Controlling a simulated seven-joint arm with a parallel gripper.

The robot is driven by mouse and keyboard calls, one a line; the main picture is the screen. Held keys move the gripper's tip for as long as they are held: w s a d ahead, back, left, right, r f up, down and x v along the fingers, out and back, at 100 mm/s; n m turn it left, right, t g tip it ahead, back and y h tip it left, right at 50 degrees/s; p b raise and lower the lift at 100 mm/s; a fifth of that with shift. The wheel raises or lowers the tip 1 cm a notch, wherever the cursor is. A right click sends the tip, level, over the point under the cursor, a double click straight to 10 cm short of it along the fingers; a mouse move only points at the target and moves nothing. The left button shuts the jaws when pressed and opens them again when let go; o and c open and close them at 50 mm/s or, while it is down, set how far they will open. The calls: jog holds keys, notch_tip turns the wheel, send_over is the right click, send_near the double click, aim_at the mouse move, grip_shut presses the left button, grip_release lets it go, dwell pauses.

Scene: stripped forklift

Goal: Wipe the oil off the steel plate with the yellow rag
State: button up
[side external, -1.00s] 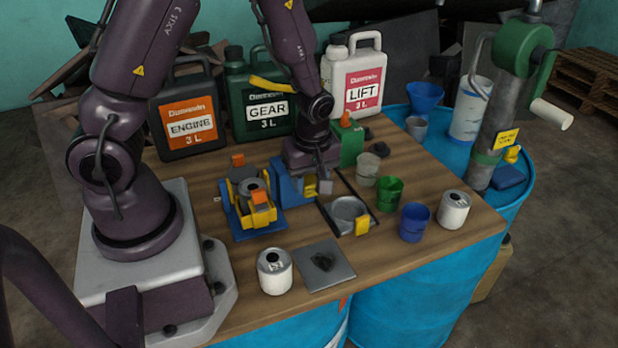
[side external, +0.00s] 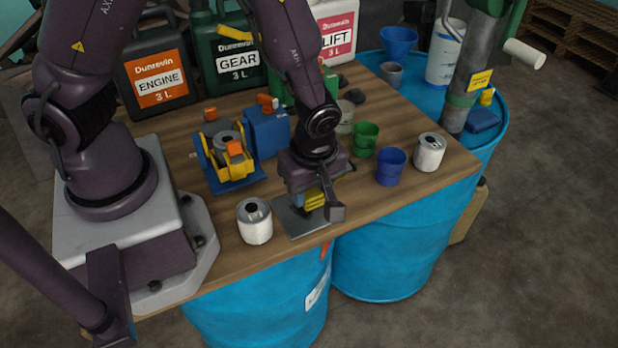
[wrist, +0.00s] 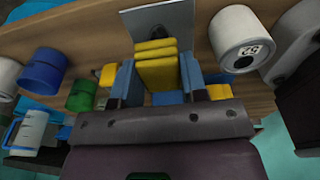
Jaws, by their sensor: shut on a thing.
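The steel plate (side external: 290,220) lies flat near the front edge of the wooden table; its grey end also shows in the wrist view (wrist: 165,25). My gripper (side external: 318,202) is over the plate, pointing down. It is shut on the folded yellow rag (side external: 313,199), which shows between the fingers in the wrist view (wrist: 156,65). The rag is at or just above the plate; I cannot tell whether it touches.
A white can (side external: 254,222) stands just left of the plate. A blue cup (side external: 390,167), a green cup (side external: 364,140) and another white can (side external: 429,152) stand to the right. A yellow-and-blue fixture (side external: 228,160) is behind. The table's front edge is close.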

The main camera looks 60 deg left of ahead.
aim_at(309, 223)
notch_tip(309, 223, down, 6)
jog(key=shift+f, duration=0.25)
jog(key=shift+a+f, duration=0.2)
jog(key=shift+a, duration=1.1)
jog(key=shift+a+f, duration=0.2)
jog(key=shift+a, duration=1.1)
jog(key=shift+c, duration=0.4)
jog(key=shift+a+r, duration=0.1)
jog(key=shift+a, duration=0.6)
jog(key=shift+d, duration=3.4)
jog(key=shift+a+r, duration=0.1)
jog(key=shift+r, duration=4)
jog(key=shift+f, duration=0.25)
